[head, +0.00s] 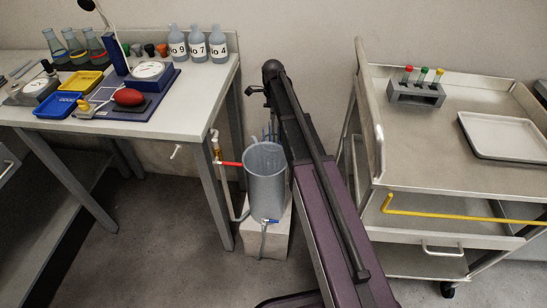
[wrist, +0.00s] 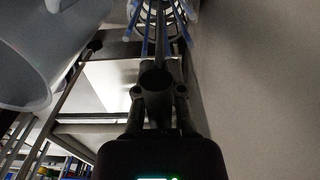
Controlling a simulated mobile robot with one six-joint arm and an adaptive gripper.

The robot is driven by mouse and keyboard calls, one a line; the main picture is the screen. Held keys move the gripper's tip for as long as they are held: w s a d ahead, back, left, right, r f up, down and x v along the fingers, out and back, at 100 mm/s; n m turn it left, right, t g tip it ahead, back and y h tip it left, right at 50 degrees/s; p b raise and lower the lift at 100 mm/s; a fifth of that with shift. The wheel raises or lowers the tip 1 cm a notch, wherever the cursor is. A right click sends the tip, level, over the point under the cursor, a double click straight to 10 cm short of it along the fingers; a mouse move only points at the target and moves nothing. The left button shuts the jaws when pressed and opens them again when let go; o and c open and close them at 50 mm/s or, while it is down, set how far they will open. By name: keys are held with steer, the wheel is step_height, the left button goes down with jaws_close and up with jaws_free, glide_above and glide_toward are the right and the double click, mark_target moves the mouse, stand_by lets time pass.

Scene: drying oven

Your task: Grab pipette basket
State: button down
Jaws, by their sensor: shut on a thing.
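The pipette basket (wrist: 178,14) is at the top edge of the wrist view, a ring-shaped frame with several blue and pale upright rods, partly cut off. My gripper (wrist: 158,80) is shut, with its dark fingers together on the basket's thin upright handle. In the head view, blue rods of the basket (head: 268,133) show just behind the rim of a grey cylinder; my arm hides the rest. I cannot tell there whether the basket is inside the cylinder or behind it. The grey cylinder (head: 265,180) stands upright and also fills the upper left of the wrist view (wrist: 30,60).
A bench (head: 205,85) with bottles, flasks and trays stands left of the cylinder. A pipe with a red valve handle (head: 229,164) reaches toward the cylinder. A metal cart (head: 440,150) stands right of my arm. The wall is close behind.

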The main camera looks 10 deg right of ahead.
steer(key=shift+r, duration=0.1)
step_height(320, 180, up, 10)
steer(key=p, duration=1)
stand_by(0.9)
